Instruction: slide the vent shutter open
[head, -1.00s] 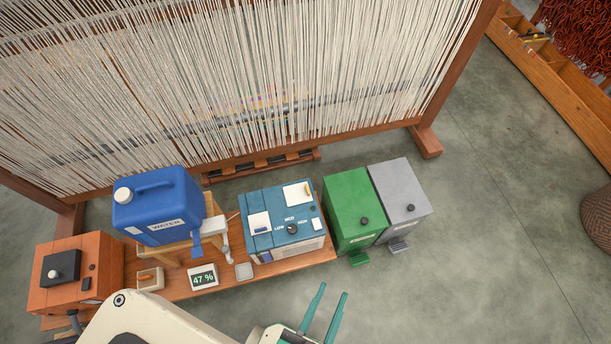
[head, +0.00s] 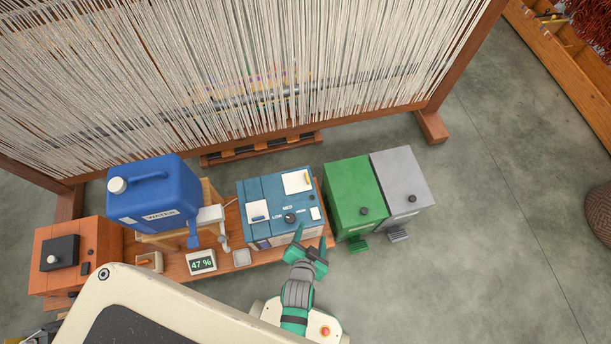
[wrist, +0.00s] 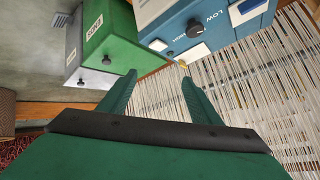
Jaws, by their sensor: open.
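The blue machine (head: 268,193) stands on the low wooden bench, with a knob (head: 290,218) marked LOW, MED and HIGH. Two white panels are on its top: one with a yellow strip (head: 297,182) at the far right, one with a dark blue strip (head: 258,211) at the left. I cannot tell which is the vent shutter. My gripper (head: 310,238) is open and empty at the machine's near right corner, apparently above it. In the wrist view, my open fingers (wrist: 160,80) point toward the machine (wrist: 205,22), whose knob (wrist: 195,28) shows upside down.
A green bin (head: 352,190) and a grey bin (head: 400,175) stand close on the right. A blue water container (head: 155,195), a 47 % display (head: 202,261) and an orange box (head: 85,245) are to the left. A loom (head: 432,125) stands behind.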

